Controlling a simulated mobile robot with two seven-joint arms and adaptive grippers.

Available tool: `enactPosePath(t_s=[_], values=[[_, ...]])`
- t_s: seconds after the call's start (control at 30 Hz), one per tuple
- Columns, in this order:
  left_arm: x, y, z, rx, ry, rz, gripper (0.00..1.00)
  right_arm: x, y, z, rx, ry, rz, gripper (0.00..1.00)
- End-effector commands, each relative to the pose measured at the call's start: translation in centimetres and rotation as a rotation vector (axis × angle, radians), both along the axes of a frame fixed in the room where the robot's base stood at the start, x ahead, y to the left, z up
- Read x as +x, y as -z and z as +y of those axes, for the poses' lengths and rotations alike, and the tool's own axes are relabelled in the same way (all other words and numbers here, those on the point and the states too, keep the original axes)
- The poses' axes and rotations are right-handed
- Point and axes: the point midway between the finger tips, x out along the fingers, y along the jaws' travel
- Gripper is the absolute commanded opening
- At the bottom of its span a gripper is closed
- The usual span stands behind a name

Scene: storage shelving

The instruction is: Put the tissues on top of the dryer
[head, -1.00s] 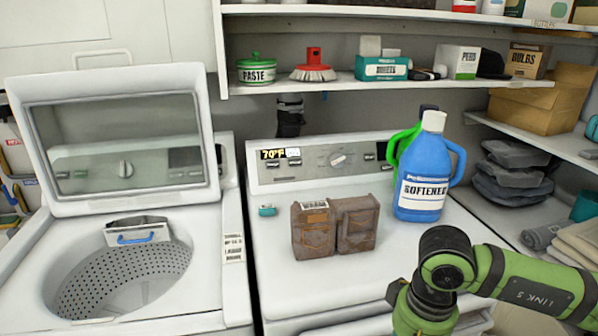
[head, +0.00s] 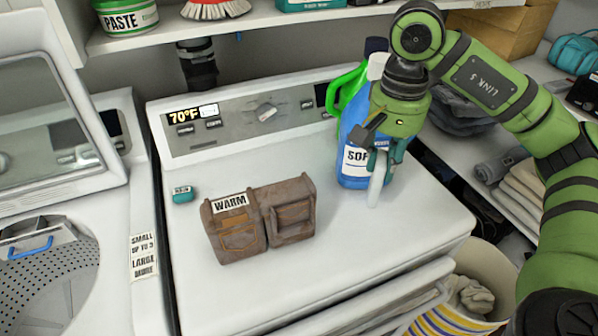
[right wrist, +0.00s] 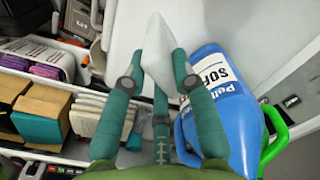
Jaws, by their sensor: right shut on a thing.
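The dryer (head: 330,245) is the white machine in the middle of the head view. My right gripper (head: 377,160) is above its top at the right, in front of the blue softener bottle (head: 352,172). It is shut on a thin white thing, which I take for the tissues (head: 374,190), hanging below the fingers. In the right wrist view the white tissues (right wrist: 157,48) are between the two green fingers (right wrist: 158,85). Whether they touch the dryer top is unclear. My left gripper is not in view.
A brown two-pocket item (head: 262,222) and a small teal block (head: 183,195) are on the dryer top. A green jug (head: 347,85) stands behind the softener. The front of the top is clear. A laundry basket (head: 490,268) is at the lower right.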

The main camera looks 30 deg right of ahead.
Motion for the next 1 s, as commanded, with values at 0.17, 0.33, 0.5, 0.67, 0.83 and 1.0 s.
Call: enactPosePath(t_s=[0.17, 0.33, 0.5, 0.67, 0.83, 1.0], values=[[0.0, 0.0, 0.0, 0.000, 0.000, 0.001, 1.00, 2.1, 1.5, 1.2, 0.004, 0.004, 0.007, 0.08], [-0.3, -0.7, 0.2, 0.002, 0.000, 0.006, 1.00, 5.7, 3.7, 3.1, 0.005, 0.004, 0.006, 0.08], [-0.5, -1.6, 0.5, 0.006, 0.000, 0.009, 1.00, 8.6, 5.5, 4.5, 0.004, 0.008, 0.005, 0.08], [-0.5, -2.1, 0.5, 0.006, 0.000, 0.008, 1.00, 10.0, 6.6, 5.1, 0.000, 0.008, 0.002, 0.08], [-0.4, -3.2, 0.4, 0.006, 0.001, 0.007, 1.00, 10.0, 8.3, 5.2, -0.002, 0.007, 0.007, 0.08], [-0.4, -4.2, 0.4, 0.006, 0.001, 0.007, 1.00, 10.1, 10.4, 5.2, -0.001, 0.007, 0.003, 0.08]])
